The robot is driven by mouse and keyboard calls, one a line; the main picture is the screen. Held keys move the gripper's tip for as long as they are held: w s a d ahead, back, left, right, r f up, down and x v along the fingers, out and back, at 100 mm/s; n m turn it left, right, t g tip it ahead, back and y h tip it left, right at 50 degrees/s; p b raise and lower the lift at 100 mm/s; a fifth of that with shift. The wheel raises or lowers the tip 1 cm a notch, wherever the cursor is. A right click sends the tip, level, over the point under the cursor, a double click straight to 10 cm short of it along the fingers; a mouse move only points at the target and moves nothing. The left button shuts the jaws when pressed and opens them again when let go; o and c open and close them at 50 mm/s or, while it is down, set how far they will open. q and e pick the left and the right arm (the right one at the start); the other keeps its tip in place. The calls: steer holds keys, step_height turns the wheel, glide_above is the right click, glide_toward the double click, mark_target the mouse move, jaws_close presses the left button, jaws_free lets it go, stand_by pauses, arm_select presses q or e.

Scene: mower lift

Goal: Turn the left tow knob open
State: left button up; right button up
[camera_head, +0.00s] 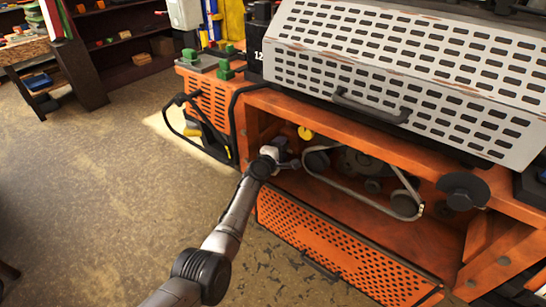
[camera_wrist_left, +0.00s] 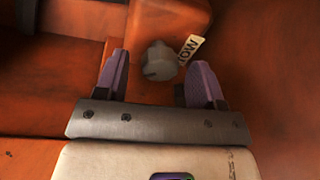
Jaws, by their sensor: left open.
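How deep the fingertips reach around the knob I cannot tell. In the head view my left gripper (camera_head: 287,161) is at the left end of the open orange mower bay, and the knob cannot be made out there. My right gripper is not in view.
The orange mower frame (camera_head: 455,253) surrounds the bay, with a belt (camera_head: 345,190) and pulleys right of my gripper. A perforated grey cover (camera_head: 400,70) is above. A perforated orange panel (camera_head: 335,250) hangs below. The floor at left is clear.

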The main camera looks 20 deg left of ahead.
arm_select(q)
steer(key=s+p, duration=0.2)
steer(key=s+r+p, duration=0.1)
steer(key=s+p, duration=0.2)
steer(key=shift+s+a+r+p, duration=0.1)
steer(key=shift+s+a+p, duration=0.1)
steer(key=shift+s+p, duration=0.15)
steer(key=s+p, duration=0.3)
steer(key=s, duration=0.4)
steer(key=shift+s+a, duration=0.3)
steer(key=shift+s, duration=0.1)
